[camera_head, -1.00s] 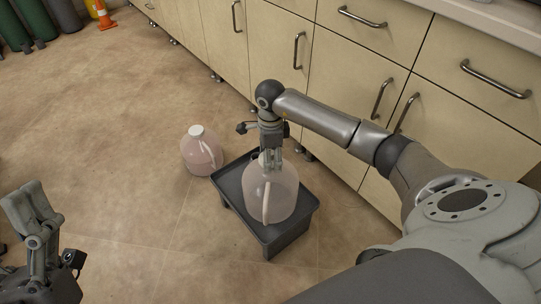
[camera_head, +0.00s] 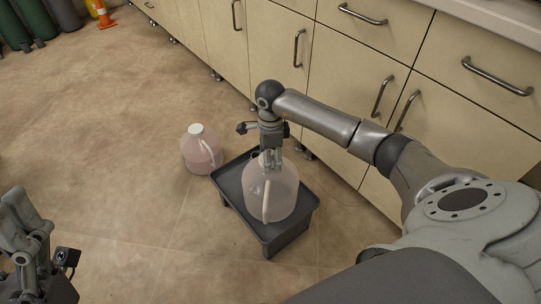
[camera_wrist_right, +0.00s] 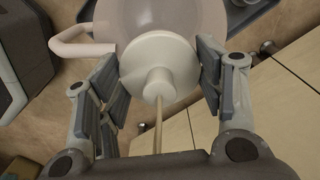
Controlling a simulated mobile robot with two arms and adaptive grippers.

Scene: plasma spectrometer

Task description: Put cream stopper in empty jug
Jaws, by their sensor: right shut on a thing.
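The empty jug (camera_head: 285,195), clear and with a handle, stands on a dark tray (camera_head: 264,238) in the middle of the head view. My right gripper (camera_head: 272,164) points down at its mouth. In the right wrist view, my right gripper is shut on the cream stopper (camera_wrist_right: 158,66), a round piece with a thin rod, between its two fingers. The stopper is in line with the jug (camera_wrist_right: 150,14) and covers its mouth; how deep it sits is hidden. My left gripper (camera_head: 18,222) is at the lower left, away from the jug; its finger gap is unclear.
A second jug (camera_head: 203,152) with a white cap and pinkish contents stands on the floor left of the tray. Cabinets (camera_head: 335,80) with metal handles run behind. An orange cone (camera_head: 104,15) and cylinders (camera_head: 30,20) are far left. The floor at left is clear.

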